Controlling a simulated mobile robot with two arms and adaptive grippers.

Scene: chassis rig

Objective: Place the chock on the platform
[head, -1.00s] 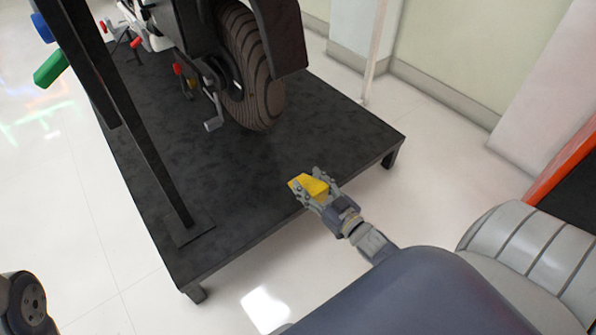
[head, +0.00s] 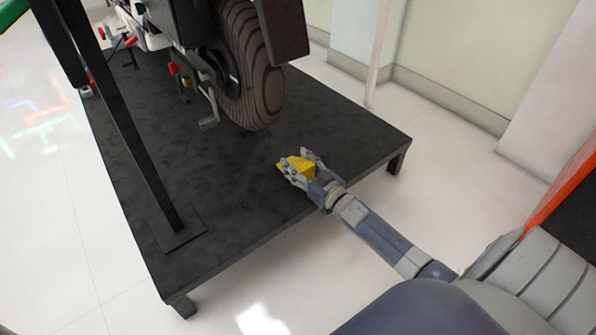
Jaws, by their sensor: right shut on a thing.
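The yellow chock (head: 298,166) is a small wedge held between the fingers of my right gripper (head: 295,167). My right gripper is shut on it, over the front part of the black platform (head: 230,190). Whether the chock touches the platform's surface I cannot tell. The fingers hide part of the chock. My left gripper is not in view.
A wheeled vehicle with a large tyre (head: 250,75) stands on the platform behind the chock. A black upright post (head: 130,140) rises at the platform's left. The platform surface between tyre and gripper is clear. An orange-edged object (head: 570,175) is at the right.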

